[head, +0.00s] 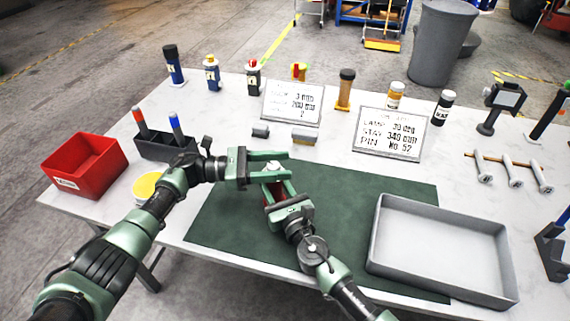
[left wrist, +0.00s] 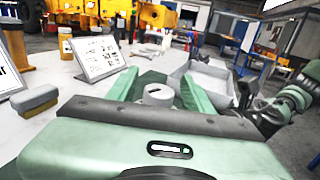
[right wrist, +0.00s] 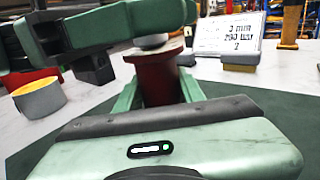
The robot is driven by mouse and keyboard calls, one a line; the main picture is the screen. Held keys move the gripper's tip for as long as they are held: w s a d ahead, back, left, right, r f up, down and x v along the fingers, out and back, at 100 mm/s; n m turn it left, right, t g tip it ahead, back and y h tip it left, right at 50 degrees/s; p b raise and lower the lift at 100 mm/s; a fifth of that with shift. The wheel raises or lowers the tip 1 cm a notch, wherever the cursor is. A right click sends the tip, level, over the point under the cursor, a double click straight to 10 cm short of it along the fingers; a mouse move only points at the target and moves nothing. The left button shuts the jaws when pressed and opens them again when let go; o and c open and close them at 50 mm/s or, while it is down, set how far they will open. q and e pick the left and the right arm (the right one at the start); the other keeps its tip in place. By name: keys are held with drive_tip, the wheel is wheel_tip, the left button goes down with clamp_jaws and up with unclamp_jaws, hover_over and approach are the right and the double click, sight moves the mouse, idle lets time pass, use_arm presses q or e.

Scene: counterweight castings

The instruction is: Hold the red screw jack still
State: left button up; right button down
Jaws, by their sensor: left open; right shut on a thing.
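The red screw jack (head: 274,194) stands on the green mat (head: 340,196), partly hidden by my grippers. My right gripper (head: 278,187) is shut on its red body; the right wrist view shows the flanged red body (right wrist: 158,78) between the fingers. My left gripper (head: 284,164) is open at the jack's pale top (head: 272,167), one finger on either side. In the left wrist view the round grey-white top (left wrist: 158,93) lies between the spread fingers. I cannot tell whether they touch it. The jack looks upright in the right wrist view.
A grey tray (head: 378,240) lies at the mat's right. A red bin (head: 90,178), a black pen holder (head: 150,148) and a yellow-topped round thing (head: 146,187) are at left. Two lettered signs (head: 291,103) (head: 389,134) and several bottles stand behind.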

use_arm(q)
drive_tip(key=shift+d, duration=0.8)
clamp_jaws()
drive_tip(key=shift+s+m+g, duration=0.2)
drive_tip(key=shift+m+g, duration=0.5)
drive_tip(key=shift+g, duration=0.4)
unclamp_jaws()
drive_tip(key=shift+a, duration=0.15)
drive_tip(key=a, duration=0.7)
drive_tip(key=shift+w+a, duration=0.15)
drive_tip(key=shift+w, duration=0.2)
